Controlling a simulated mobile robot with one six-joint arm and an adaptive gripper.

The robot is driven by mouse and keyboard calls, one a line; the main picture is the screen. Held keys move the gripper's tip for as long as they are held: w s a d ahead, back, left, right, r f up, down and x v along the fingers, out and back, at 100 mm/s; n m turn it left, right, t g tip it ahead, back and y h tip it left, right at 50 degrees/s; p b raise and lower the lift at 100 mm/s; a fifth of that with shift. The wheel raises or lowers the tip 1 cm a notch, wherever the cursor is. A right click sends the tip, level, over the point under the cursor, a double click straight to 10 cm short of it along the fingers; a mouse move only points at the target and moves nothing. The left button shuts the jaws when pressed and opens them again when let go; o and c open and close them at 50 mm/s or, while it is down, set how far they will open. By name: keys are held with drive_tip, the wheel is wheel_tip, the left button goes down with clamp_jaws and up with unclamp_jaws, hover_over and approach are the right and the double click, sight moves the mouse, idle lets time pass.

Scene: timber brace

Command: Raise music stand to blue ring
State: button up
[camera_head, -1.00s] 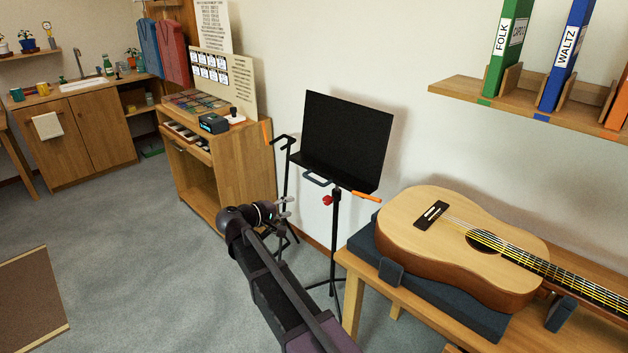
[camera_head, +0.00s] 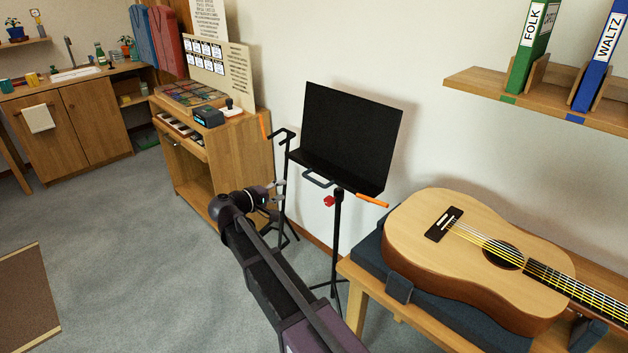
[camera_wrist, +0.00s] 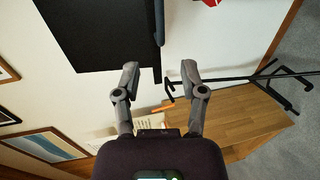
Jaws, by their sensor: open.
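The music stand (camera_head: 350,138) has a black desk on a dark post, upright against the white wall in the head view. A grey-blue handle (camera_head: 318,180) sticks out of its lower edge, and a red knob (camera_head: 329,201) sits on the post below. My gripper (camera_head: 278,191) is open and empty, left of the post and apart from it. In the wrist view my gripper (camera_wrist: 160,74) has its fingers spread below the dark desk (camera_wrist: 95,35); part of the red knob (camera_wrist: 210,2) shows at the top edge. I cannot make out a blue ring.
A black stand (camera_head: 284,190) with hooked arms stands just behind my gripper. A wooden cabinet (camera_head: 245,160) is at the left, and a bench (camera_head: 358,278) with a guitar (camera_head: 470,250) is at the right. The grey floor (camera_head: 130,250) at the left is open.

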sight(312, 179)
drive_tip(key=shift+d, duration=0.1)
drive_tip(key=b+x, duration=0.2)
drive_tip(key=x, duration=1.1)
drive_tip(key=shift+w+d+b, duration=0.15)
drive_tip(key=shift+w+b, duration=0.1)
drive_tip(key=shift+b, duration=0.15)
clamp_jaws()
